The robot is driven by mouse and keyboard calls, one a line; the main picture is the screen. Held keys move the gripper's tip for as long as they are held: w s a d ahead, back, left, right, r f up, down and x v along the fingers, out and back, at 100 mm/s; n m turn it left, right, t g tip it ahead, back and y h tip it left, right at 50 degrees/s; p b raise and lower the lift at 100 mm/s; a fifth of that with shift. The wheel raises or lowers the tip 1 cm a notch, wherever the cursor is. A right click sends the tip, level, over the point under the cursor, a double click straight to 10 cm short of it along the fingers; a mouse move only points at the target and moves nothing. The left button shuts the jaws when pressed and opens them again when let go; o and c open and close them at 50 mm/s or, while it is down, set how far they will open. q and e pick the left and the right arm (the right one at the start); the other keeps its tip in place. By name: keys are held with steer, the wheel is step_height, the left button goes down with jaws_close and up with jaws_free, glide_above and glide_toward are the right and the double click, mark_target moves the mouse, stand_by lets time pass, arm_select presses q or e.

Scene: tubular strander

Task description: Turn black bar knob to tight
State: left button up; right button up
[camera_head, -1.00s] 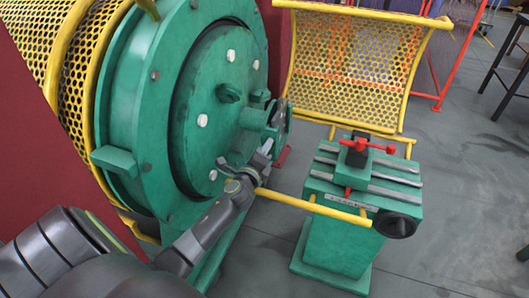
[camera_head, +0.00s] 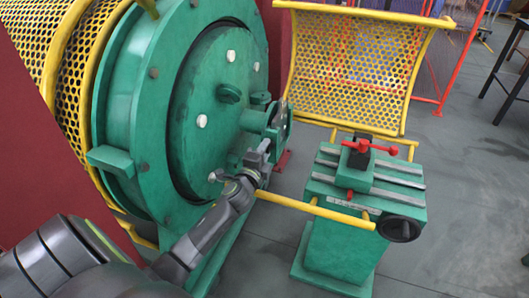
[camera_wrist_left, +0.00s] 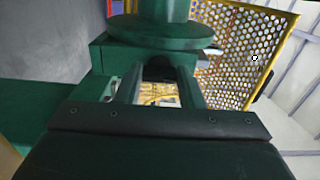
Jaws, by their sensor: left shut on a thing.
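My left gripper (camera_head: 262,152) is at the lower right of the green round drum face (camera_head: 222,120), just below a green bracket (camera_head: 268,121) that juts from it. In the left wrist view the two fingers (camera_wrist_left: 156,85) reach forward with a small dark piece, seemingly the black bar knob (camera_wrist_left: 158,68), between their tips. The gripper is shut on it. Most of the knob is hidden by the fingers, and in the head view I cannot make it out behind the gripper. Its exact angle cannot be told. My right gripper is not in view.
A green stand (camera_head: 340,255) with a red-handled clamp (camera_head: 365,146) and a black handwheel (camera_head: 400,228) stands to the right. A yellow bar (camera_head: 315,209) runs between drum and stand. A yellow mesh guard (camera_head: 350,65) rises behind.

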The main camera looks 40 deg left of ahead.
arm_select(q)
steer(key=shift+f, duration=0.1)
steer(key=o, duration=1)
steer(key=v, duration=1.7)
steer(key=shift+s, duration=0.2)
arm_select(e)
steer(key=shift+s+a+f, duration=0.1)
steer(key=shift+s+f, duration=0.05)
arm_select(q)
steer(key=shift+d, duration=0.1)
